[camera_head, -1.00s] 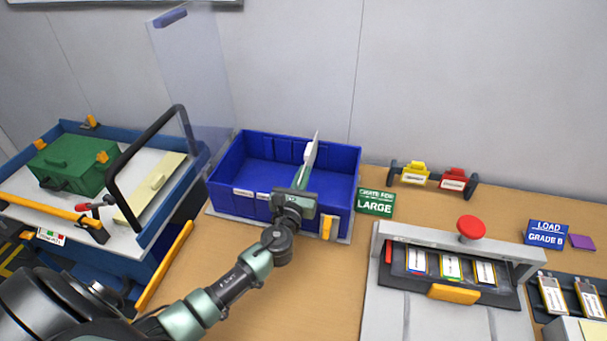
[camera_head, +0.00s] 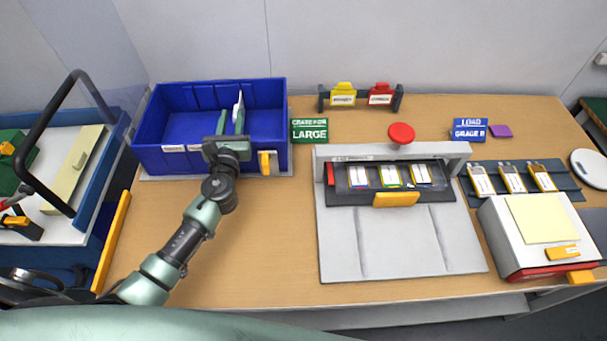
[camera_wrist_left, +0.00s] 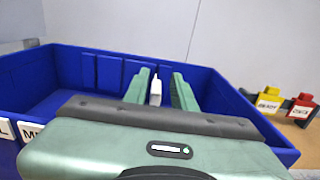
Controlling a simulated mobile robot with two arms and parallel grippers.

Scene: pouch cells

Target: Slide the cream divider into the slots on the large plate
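The cream divider (camera_head: 240,102) stands upright as a thin pale strip inside the blue crate (camera_head: 180,98). My left gripper (camera_head: 231,119) reaches over the crate's front wall. In the left wrist view its two green fingers (camera_wrist_left: 160,90) stand apart on either side of the divider (camera_wrist_left: 155,92), with a clear gap to the right finger. Contact with the left finger I cannot tell. The crate's back wall has upright ribs (camera_wrist_left: 108,70). The divider's lower edge and its seating are hidden. A green LARGE sign (camera_head: 310,131) stands right of the crate. My right gripper is not in view.
A yellow clip (camera_head: 265,163) sits at the crate's front right. A press with a red knob (camera_head: 401,134) stands to the right. A blue-walled tray with a black handle (camera_head: 40,140) is at the left. Bare table lies in front of the crate.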

